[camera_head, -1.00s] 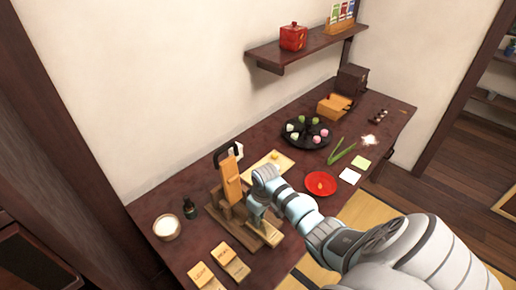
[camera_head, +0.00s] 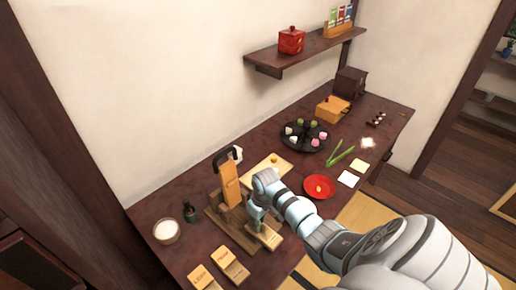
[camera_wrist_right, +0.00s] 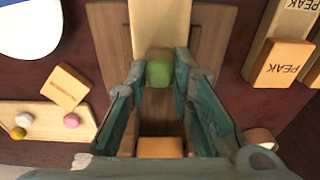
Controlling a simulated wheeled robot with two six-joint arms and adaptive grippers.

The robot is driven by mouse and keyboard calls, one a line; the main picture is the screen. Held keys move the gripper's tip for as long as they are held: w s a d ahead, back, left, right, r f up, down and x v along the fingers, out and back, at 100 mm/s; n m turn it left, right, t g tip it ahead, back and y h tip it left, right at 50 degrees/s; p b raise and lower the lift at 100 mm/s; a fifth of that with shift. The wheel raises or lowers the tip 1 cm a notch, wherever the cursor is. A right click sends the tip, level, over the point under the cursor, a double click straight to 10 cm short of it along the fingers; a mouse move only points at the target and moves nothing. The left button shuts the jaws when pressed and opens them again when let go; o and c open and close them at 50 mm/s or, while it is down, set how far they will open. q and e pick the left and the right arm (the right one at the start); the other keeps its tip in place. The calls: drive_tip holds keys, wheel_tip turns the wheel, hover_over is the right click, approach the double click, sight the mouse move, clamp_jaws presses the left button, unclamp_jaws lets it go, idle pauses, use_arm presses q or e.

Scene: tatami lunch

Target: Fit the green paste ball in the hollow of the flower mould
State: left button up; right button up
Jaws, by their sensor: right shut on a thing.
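My right gripper (camera_wrist_right: 160,78) is shut on the green paste ball (camera_wrist_right: 158,73), which shows between its two teal fingertips in the right wrist view. A pale wooden block (camera_wrist_right: 160,25) lies just beyond the fingertips, on a brown wooden base; it may be the flower mould, but no hollow shows. In the head view my right gripper (camera_head: 257,216) is low over the wooden stand (camera_head: 238,228), with a pale block (camera_head: 268,236) beside it. The ball is hidden there. I cannot tell whether the ball touches the block. My left gripper is not in view.
Labelled wooden blocks (camera_head: 234,268) lie at the front. A red plate (camera_head: 319,194) and a dark tray of coloured balls (camera_head: 295,147) are to the right.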

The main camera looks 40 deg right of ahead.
drive_tip(key=shift+f, duration=0.5)
drive_tip(key=o, duration=0.9)
wheel_tip(320, 180, up, 5)
drive_tip(key=p, duration=0.5)
drive_tip(key=shift+r+p, duration=0.2)
drive_tip(key=shift+p, duration=0.15)
drive_tip(key=shift+r+p, duration=0.4)
drive_tip(key=shift+r, duration=0.45)
